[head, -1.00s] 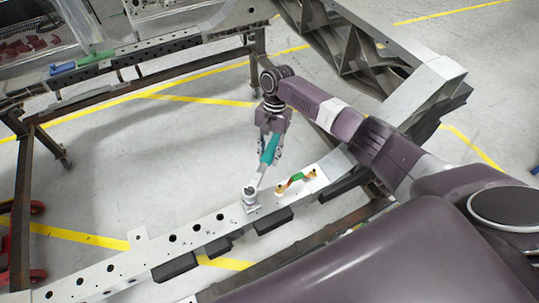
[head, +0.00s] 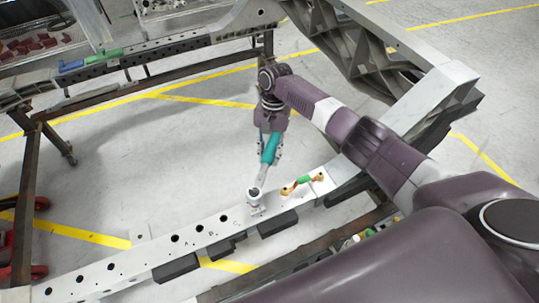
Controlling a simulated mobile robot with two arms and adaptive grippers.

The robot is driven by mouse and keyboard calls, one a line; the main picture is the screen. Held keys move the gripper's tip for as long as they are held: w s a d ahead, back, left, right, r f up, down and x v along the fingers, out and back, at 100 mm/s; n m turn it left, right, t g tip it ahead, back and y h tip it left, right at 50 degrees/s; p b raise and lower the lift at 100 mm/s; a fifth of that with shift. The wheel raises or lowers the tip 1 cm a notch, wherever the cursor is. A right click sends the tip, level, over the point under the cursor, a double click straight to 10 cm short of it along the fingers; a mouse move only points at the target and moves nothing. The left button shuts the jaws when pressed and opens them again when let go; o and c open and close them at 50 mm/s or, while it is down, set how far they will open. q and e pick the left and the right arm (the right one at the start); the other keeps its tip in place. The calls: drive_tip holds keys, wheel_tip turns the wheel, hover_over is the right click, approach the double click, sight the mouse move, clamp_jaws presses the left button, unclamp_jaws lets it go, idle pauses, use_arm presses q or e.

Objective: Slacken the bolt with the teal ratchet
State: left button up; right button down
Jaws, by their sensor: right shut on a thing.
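The teal ratchet (head: 269,149) is in my right gripper (head: 270,146), which is shut on its teal handle. The ratchet slopes down to its round grey head (head: 254,195), which sits over a fitting on the near pale beam (head: 208,226). The bolt is hidden under the head, so I cannot tell how it is seated. My left gripper is not in view.
A part with a green middle and orange-brown ends (head: 302,183) lies on the beam just right of the ratchet head. Blue (head: 71,66) and green (head: 104,56) tools lie on the far rail. Dark blocks (head: 277,223) line the beam's near side. Open floor lies between the rails.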

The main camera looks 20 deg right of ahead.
drive_tip(key=shift+s+a+f, duration=0.1)
drive_tip(key=shift+a+f, duration=0.1)
drive_tip(key=shift+a, duration=0.05)
drive_tip(key=shift+w+a+n+b, duration=0.5)
drive_tip(key=shift+a+n+b, duration=0.25)
drive_tip(key=shift+b, duration=0.1)
drive_tip(key=shift+w+r+p, duration=0.1)
drive_tip(key=shift+r+p, duration=0.15)
drive_tip(key=shift+p, duration=0.05)
drive_tip(key=shift+r+p, duration=0.35)
drive_tip(key=shift+r, duration=0.15)
drive_tip(key=shift+w+r+p, duration=0.1)
drive_tip(key=shift+r+p, duration=0.4)
drive_tip(key=shift+p, duration=0.1)
drive_tip(key=shift+r, duration=0.1)
